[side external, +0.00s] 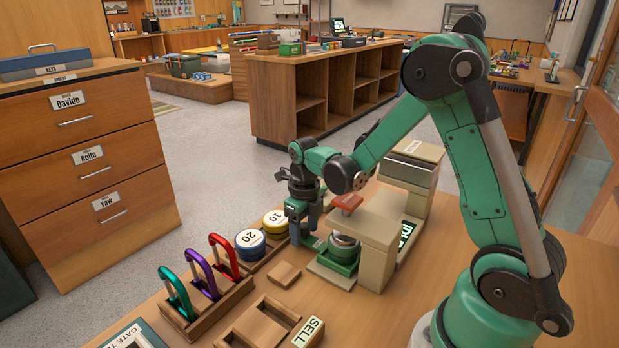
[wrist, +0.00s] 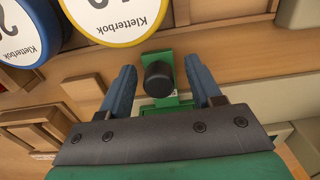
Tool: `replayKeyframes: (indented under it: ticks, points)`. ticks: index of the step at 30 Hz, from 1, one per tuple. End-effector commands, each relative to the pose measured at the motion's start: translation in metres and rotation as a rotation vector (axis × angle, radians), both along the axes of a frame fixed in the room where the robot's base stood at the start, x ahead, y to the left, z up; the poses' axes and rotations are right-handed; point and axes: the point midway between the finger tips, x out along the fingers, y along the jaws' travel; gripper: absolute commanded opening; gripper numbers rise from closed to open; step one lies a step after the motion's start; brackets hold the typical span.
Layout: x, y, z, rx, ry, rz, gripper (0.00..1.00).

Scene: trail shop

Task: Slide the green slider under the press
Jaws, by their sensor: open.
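The green slider (wrist: 166,101) has a black knob (wrist: 158,78) standing on it. In the wrist view my gripper (wrist: 160,88) is open, with one blue finger on each side of the knob and a gap on both sides. In the side external view my gripper (side external: 304,232) points down at the left of the beige press (side external: 371,237). Green metal (side external: 337,271) shows low at the press, around a round silver-topped piece (side external: 344,243). The press has a red handle (side external: 347,202) on top.
A blue disc marked 20 (side external: 250,241) and a yellow-rimmed disc marked 10 (side external: 275,221) stand close left of my gripper. Several carabiners (side external: 199,268) stand in a wooden rack. A small wooden block (side external: 284,274) and a SELL tray (side external: 262,326) lie in front.

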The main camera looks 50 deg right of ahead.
Motion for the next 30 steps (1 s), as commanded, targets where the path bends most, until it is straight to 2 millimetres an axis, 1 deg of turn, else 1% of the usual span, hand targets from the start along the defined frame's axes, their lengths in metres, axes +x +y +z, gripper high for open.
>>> replayKeyframes:
  ticks: [5,30]
  points:
    - [0.000,0.000,0.008,0.000,0.001,0.000,0.58]
    - [0.000,0.000,0.063,0.000,0.001,0.000,0.58]
